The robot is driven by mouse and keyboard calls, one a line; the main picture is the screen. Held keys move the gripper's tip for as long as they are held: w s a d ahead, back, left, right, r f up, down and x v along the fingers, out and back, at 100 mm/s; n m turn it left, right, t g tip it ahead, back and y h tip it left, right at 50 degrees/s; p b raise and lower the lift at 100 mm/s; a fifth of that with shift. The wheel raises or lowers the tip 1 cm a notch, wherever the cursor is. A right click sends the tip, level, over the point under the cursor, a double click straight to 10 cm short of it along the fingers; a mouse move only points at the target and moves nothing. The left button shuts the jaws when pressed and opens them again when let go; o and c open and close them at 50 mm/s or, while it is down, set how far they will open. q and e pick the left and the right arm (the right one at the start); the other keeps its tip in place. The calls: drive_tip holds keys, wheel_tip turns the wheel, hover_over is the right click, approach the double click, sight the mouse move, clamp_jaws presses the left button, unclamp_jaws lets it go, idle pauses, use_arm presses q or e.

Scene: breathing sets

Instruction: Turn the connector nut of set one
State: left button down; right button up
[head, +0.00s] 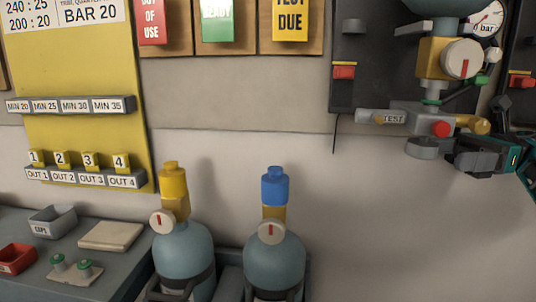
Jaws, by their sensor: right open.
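A breathing set hangs at the upper right, with a blue-grey cylinder cut off by the top edge, a yellow valve block (433,57) and a white round knob (461,59) with a red mark. Below it are a green ring (434,97) and a grey body (420,120) with a red button (441,129) and a "TEST" tag. A brass-coloured end piece (474,124) sits at its right; I cannot tell which part is the connector nut. My right gripper (462,152) is open, just below the brass piece and beside the grey body; contact is unclear. My left gripper is out of view.
A gauge (486,18) reads 0 bar. Two cylinders with yellow (173,183) and blue (275,186) tops stand below. Numbered tags hang on a yellow board (85,130). A side bench (100,262) holds trays. The wall area below my right gripper is clear.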

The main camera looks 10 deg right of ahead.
drive_tip(key=w+a+f+m+t+h+p, duration=0.1)
drive_tip(key=w+a+f+m+t+p, duration=0.1)
drive_tip(key=a+f+m+t, duration=0.95)
drive_tip(key=w+a+f+m+t+h+p, duration=0.15)
drive_tip(key=a+f+m+t, duration=0.35)
drive_tip(key=m, duration=1.2)
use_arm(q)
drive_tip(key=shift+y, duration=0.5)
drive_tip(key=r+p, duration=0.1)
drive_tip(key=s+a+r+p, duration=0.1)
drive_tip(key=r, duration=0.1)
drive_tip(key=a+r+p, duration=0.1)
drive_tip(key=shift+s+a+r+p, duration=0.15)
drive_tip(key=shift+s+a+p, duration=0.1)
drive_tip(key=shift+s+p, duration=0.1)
use_arm(e)
drive_tip(key=s+a+f+m+g+h, duration=0.2)
drive_tip(key=s+f+m+g+h, duration=0.2)
drive_tip(key=s+f+m+h, duration=0.9)
drive_tip(key=s+f+m, duration=0.8)
drive_tip(key=f+m, duration=0.2)
drive_tip(key=shift+h, duration=0.35)
drive_tip(key=shift+s+g, duration=0.1)
drive_tip(key=shift+g, duration=0.15)
